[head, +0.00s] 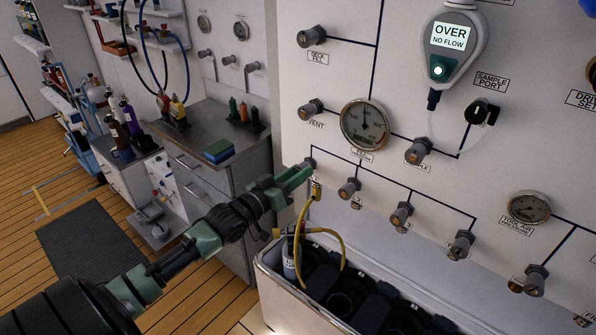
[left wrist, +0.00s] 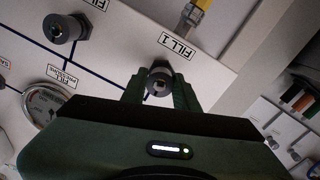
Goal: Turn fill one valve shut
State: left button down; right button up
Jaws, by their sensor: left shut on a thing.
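The fill one valve (left wrist: 160,82) is a grey knob on the white panel beside the "FILL 1" label (left wrist: 177,45) in the left wrist view. My left gripper (left wrist: 160,92) has one finger on each side of it and is shut on it. In the head view my left gripper (head: 303,170) reaches the left end of the row of fill valves and mostly hides the knob there. A yellow hose (head: 301,215) hangs from a fitting just below it. My right gripper is not in view.
Other fill valves (head: 401,213) run down to the right. A fill pressure gauge (head: 364,124) sits above. A grey meter (head: 452,45) reads "OVER NO FLOW". A bin with a bottle (head: 291,260) stands below. A workbench (head: 210,125) is at the left.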

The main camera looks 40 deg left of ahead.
pick_arm(q)
jog(key=shift+f+m, duration=0.2)
jog(key=shift+m, duration=0.3)
jog(key=c, duration=1.1)
grip_release()
jog(key=shift+r, duration=0.1)
jog(key=shift+s+a+b, duration=0.2)
jog(key=shift+s, duration=1.1)
jog(key=shift+s+a+b, duration=0.15)
jog(key=shift+s+b, duration=0.05)
jog(key=shift+s, duration=1.1)
jog(key=shift+s+a+b, duration=0.2)
jog(key=shift+s, duration=1.1)
